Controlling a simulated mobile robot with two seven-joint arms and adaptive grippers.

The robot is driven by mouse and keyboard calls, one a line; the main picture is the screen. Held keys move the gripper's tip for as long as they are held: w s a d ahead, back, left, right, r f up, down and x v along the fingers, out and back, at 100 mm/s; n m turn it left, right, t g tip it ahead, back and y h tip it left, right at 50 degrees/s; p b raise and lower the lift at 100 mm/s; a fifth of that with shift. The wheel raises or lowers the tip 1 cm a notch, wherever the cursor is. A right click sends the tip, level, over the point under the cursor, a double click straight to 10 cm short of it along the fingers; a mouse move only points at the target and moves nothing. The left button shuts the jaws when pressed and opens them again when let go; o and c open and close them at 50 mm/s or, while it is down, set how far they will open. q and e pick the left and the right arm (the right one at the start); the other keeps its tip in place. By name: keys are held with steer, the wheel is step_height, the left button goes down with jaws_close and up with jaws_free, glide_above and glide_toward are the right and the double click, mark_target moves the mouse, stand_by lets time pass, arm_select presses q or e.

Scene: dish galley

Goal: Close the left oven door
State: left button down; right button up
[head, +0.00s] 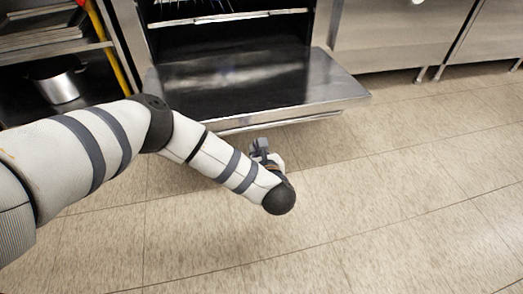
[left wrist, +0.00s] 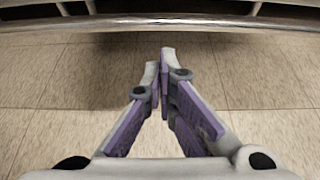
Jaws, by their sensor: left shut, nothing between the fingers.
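The left oven door (head: 240,82) hangs open, folded down to roughly level in front of the dark oven cavity (head: 225,35). Its handle bar (head: 285,122) runs along the front edge. My left gripper (head: 259,147) is just in front of and below that edge, partly hidden behind my own wrist. In the left wrist view the left gripper (left wrist: 160,55) is shut and empty, its fingertips together over the floor. A metal bar (left wrist: 160,23), which looks like the handle, crosses the top of that view, apart from the fingertips. My right gripper is not in view.
A shelf rack with a metal pot (head: 60,84) and trays (head: 40,25) stands to the left of the oven. Steel cabinets (head: 395,35) on short legs stand to the right. The tiled floor (head: 400,200) in front is clear.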

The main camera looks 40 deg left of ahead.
mark_target(248, 127)
arm_select(q)
steer(key=shift+w+a+r+b, duration=0.3)
steer(key=shift+w+a+r, duration=0.25)
steer(key=shift+w+a, duration=0.25)
steer(key=shift+w+a+r+b, duration=0.3)
steer(key=shift+w+a+r, duration=0.3)
steer(key=shift+a, duration=0.2)
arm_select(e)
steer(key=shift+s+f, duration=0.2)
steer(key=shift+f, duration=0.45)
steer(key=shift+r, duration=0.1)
